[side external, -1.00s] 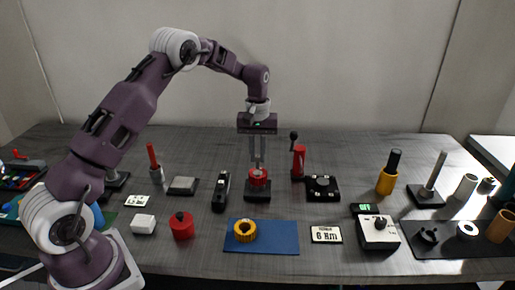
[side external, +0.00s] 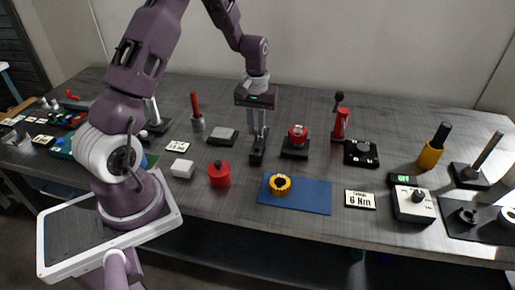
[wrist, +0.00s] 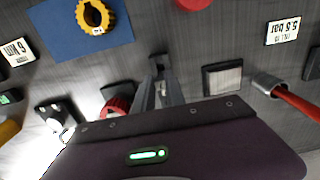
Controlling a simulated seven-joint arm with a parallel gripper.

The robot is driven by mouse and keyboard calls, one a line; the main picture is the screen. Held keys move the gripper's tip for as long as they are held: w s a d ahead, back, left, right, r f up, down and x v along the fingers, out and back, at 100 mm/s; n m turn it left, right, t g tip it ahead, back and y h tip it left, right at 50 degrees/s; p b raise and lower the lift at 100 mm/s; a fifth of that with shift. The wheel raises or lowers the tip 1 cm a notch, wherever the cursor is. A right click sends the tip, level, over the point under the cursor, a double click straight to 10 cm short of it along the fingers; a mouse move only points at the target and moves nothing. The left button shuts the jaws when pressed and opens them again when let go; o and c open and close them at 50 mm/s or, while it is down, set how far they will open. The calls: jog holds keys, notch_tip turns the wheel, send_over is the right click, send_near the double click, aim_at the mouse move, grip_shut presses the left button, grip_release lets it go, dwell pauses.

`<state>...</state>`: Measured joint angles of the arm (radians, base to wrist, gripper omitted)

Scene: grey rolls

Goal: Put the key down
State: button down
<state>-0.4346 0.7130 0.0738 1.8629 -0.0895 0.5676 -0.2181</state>
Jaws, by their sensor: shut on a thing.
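A blue mat (side external: 310,194) with a yellow ring knob (side external: 280,184) lies in front. A grey pad (side external: 222,137), a red pot (side external: 219,175) and a white block (side external: 182,168) are to the left. A red lever (side external: 339,125) and a black plate (side external: 361,153) are to the right.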

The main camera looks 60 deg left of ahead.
aim_at(256, 130)
notch_tip(256, 130, down, 6)
jog(key=shift+f, duration=0.1)
jog(key=shift+f, duration=0.1)
jog(key=c, duration=1.4)
grip_release()
notch_tip(256, 130, up, 12)
jog(key=shift+f, duration=0.15)
jog(key=s+d+r+m+t, duration=0.1)
jog(key=s+d+r+m, duration=0.1)
jog(key=d+r, duration=0.55)
jog(key=s+d+r+m+t, duration=0.1)
jog(key=s+d+r+m, duration=0.1)
jog(key=s, duration=0.5)
jog(key=s+d+r+m+t, duration=0.2)
jog(key=s+d+r, duration=0.2)
jog(key=s+d, duration=0.1)
jog(key=s+d+r+m+t, duration=0.1)
jog(key=s+d+r+m, duration=0.2)
jog(key=s, duration=0.5)
jog(key=shift+s+d+r+t, duration=0.2)
jog(key=shift+d+r, duration=0.1)
jog(key=shift+d, duration=0.15)
jog(key=shift+s+d+r+t, duration=0.15)
jog(key=shift+d+r, duration=0.1)
jog(key=shift+d, duration=0.15)
